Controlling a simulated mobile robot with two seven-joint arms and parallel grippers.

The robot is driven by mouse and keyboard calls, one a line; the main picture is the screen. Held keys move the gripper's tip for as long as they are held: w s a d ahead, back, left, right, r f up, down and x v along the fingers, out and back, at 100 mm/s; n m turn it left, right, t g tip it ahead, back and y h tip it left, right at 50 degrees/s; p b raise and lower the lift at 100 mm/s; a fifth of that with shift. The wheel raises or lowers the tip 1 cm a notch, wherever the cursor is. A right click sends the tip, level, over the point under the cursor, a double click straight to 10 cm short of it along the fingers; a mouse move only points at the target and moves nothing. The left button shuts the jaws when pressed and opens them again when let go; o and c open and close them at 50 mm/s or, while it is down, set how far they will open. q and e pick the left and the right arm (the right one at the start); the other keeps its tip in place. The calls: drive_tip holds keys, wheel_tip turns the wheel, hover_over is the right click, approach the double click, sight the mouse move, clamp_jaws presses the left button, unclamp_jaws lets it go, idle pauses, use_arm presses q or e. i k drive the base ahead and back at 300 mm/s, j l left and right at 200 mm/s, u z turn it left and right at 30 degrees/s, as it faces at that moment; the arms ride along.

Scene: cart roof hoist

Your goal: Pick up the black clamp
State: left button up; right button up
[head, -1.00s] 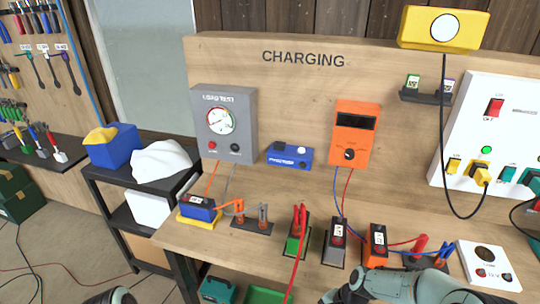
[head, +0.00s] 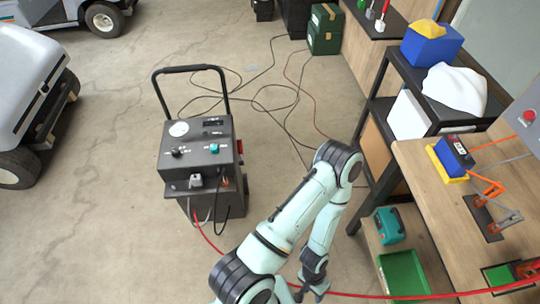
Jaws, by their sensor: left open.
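A dark wheeled charger (head: 200,145) with a tall handle stands on the floor left of centre. A small grey-black piece (head: 196,182) sits at its front edge, with a black cable (head: 219,222) looping down nearby. This piece may be the black clamp; it is too small to tell. A red cable (head: 420,297) runs from the charger toward the bench. My left gripper (head: 311,291) points down at the bottom centre, right of the charger and apart from it, open and empty. Its fingertips are near the red cable. My right gripper is out of view.
The wooden bench (head: 430,185) at right carries a blue battery (head: 455,155) on a yellow base and orange and grey clamps (head: 490,187). A black shelf rack (head: 378,108) stands beside it. A white cart (head: 30,95) is at left. Loose cables lie on the floor behind the charger.

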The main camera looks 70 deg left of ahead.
sight(224, 179)
drive_tip(key=u, duration=2.9)
drive_tip(key=z, duration=3.15)
drive_tip(key=u, duration=3.15)
